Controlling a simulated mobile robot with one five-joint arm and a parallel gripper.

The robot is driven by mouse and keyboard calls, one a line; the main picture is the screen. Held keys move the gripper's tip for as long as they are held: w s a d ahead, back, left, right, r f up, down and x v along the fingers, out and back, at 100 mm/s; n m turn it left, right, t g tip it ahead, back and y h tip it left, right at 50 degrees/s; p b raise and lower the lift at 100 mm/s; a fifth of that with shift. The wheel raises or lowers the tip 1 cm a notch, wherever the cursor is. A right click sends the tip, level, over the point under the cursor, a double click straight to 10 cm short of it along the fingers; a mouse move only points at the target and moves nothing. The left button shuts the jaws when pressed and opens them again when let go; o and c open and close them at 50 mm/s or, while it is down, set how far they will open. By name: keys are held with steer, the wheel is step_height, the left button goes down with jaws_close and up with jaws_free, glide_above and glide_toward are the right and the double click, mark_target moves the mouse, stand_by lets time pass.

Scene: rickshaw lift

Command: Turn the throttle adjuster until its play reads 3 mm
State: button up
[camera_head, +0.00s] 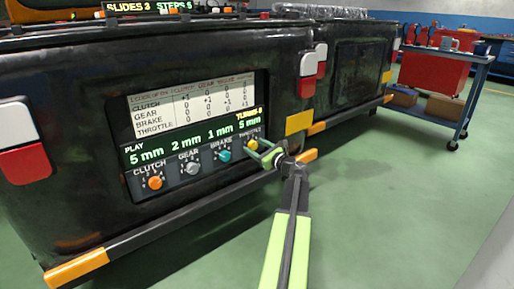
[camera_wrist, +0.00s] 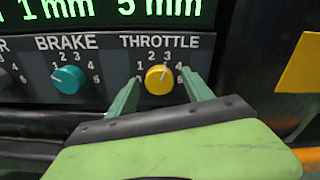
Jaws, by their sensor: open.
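The throttle adjuster (camera_wrist: 159,79) is a round yellow knob under the label THROTTLE in the wrist view, with small numbers around it. It also shows in the head view (camera_head: 251,145), partly covered by my gripper. The throttle play display (camera_head: 250,122) reads 5 mm in green. My gripper (camera_wrist: 161,76) is open, one green finger at each side of the yellow knob. I cannot tell whether the fingers touch it. In the head view my gripper (camera_head: 261,151) is at the right end of the knob row.
Left of it are the teal brake knob (camera_head: 224,155), grey gear knob (camera_head: 193,168) and orange clutch knob (camera_head: 154,183). A white table (camera_head: 195,105) is above the readings. An orange block (camera_wrist: 300,65) is right of the panel. A blue cart (camera_head: 455,58) stands at right; the green floor is clear.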

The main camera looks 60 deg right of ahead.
jaws_close()
steer(key=shift+s+d, duration=0.1)
steer(key=shift+d, duration=0.2)
steer(key=shift+a, duration=0.15)
